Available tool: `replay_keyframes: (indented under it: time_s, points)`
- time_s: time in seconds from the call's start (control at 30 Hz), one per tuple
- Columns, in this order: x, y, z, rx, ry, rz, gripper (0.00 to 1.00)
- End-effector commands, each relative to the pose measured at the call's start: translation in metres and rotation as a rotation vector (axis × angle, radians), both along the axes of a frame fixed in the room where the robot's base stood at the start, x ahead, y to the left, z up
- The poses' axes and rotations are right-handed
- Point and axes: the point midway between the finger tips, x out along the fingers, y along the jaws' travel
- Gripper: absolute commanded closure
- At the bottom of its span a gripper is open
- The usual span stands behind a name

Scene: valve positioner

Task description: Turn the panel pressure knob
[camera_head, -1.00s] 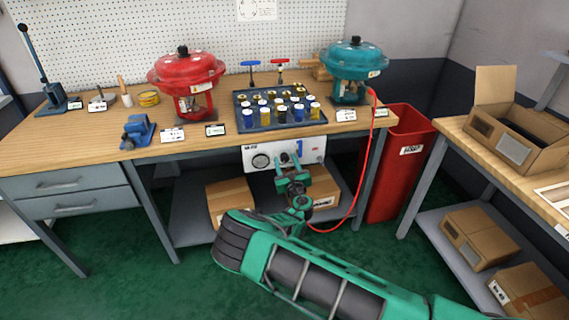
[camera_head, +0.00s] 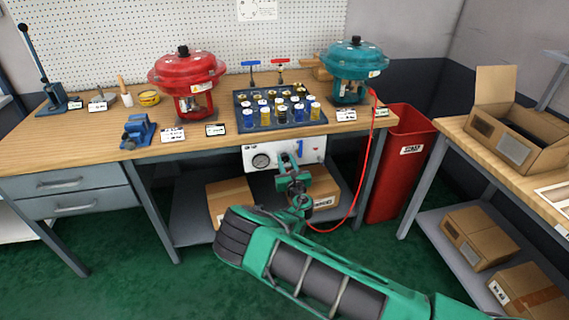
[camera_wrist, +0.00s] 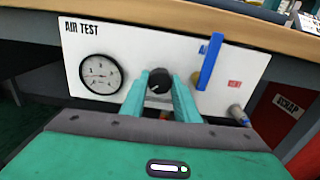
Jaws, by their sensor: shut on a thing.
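The pressure knob (camera_wrist: 159,82) is a small black round knob with a light pointer mark, on the white AIR TEST panel (camera_wrist: 75,50). The panel (camera_head: 257,148) hangs under the workbench's front edge. In the wrist view my gripper (camera_wrist: 159,90) has its two green fingers on either side of the knob, shut on it. In the head view my gripper (camera_head: 287,160) is at the panel and hides the knob. A round gauge (camera_wrist: 101,73) is left of the knob. A blue lever (camera_wrist: 210,62) stands upright to its right.
The workbench top (camera_head: 60,150) overhangs the panel. A red air hose (camera_head: 360,190) runs from the teal actuator (camera_head: 353,70) down to below the panel. A red scrap bin (camera_head: 400,180) stands right of it. Cardboard boxes (camera_head: 228,198) sit on the shelf below.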

Motion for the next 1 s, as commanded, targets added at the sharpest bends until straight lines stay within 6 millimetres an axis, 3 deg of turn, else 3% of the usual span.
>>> replay_keyframes:
  time_s: [1.0]
  points:
    - [-0.0004, 0.0005, -0.0009, 0.896, 0.258, -0.001, 0.94]
